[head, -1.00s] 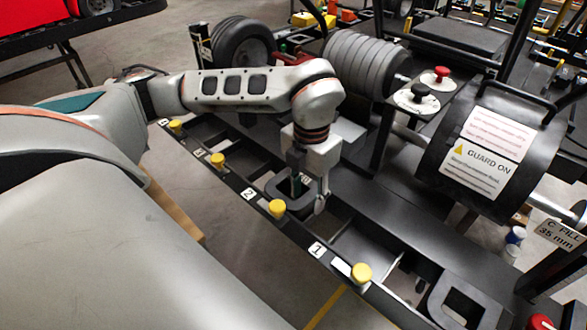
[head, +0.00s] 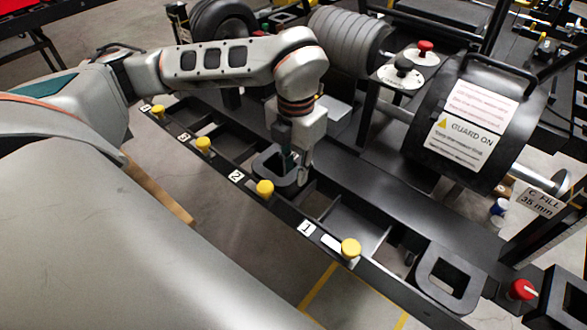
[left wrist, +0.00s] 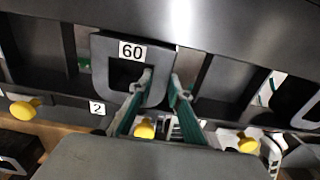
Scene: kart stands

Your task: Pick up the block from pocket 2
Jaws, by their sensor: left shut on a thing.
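The block is a dark grey square ring with an open centre (head: 262,165), seen at pocket 2 in the head view. In the left wrist view the block (left wrist: 104,62) carries a white "60" label. My left gripper (head: 293,180) points down and is shut on one side wall of the block, one finger in the hole and one outside. The gripper's green fingers also show in the left wrist view (left wrist: 161,84). The block seems slightly raised in its pocket; its lower part is hidden by the rail. My right gripper is not in view.
The dark rack (head: 220,165) has numbered pockets with yellow knobs, among them a yellow knob (head: 265,187) beside pocket 2. Another square ring block (head: 450,277) sits at the right. A guarded drum (head: 465,125) and grey discs (head: 350,55) stand behind.

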